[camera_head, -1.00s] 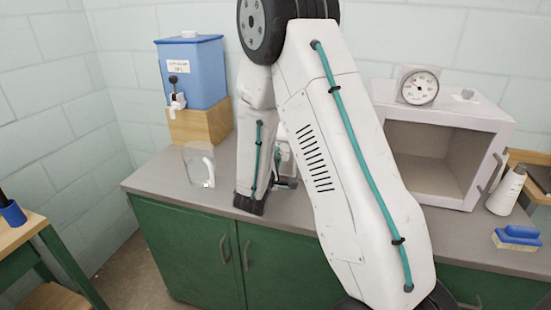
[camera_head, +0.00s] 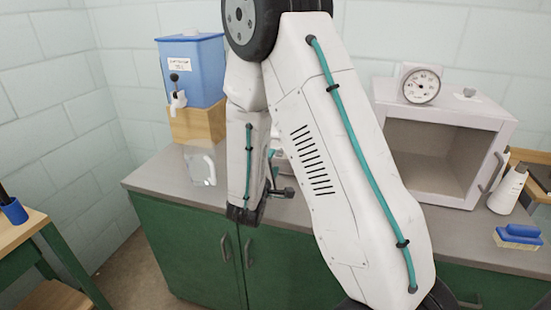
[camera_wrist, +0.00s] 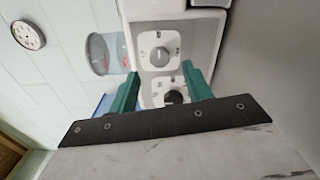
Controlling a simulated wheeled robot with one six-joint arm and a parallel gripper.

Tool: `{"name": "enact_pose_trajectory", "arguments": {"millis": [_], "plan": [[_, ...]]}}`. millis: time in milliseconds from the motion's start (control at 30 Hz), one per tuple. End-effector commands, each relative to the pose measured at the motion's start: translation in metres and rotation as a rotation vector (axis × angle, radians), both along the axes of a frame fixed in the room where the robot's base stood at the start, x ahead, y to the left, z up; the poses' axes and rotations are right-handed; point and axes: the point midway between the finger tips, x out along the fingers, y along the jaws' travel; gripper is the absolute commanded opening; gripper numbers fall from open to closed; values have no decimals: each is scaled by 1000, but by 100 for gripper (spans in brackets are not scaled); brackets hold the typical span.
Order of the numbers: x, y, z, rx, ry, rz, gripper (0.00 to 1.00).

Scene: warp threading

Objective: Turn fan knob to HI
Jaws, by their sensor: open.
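In the wrist view, a white panel carries two knobs. A grey knob (camera_wrist: 159,56) sits on a pale plate with small marks around it. A dark knob (camera_wrist: 173,97) sits on a second plate nearer my gripper. The lettering is too small to read, so I cannot tell which is the fan knob or where it points. My gripper (camera_wrist: 160,68) is open; its green fingers stand on either side of the knobs in the picture, with nothing visibly held. In the head view my arm hides most of the panel and the finger ends.
A blue dispenser (camera_head: 192,70) stands on a wooden block at the left, with a clear pitcher (camera_head: 203,166) below. An open-fronted white box (camera_head: 492,112) with a dial gauge (camera_head: 420,86) stands right of my arm.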

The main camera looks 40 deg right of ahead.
Motion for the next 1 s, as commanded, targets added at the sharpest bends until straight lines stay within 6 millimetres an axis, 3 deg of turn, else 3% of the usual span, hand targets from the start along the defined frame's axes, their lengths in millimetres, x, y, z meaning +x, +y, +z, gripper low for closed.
{"name": "enact_pose_trajectory", "arguments": {"millis": [100, 300, 900, 1000], "plan": [[-10, 15, 0, 0, 0, 3, 49], [-19, 24, 0, 0, 0, 0, 49], [-19, 24, -1, -26, 39, -2, 49], [-34, 13, -7, -64, 149, -85, 49]]}}
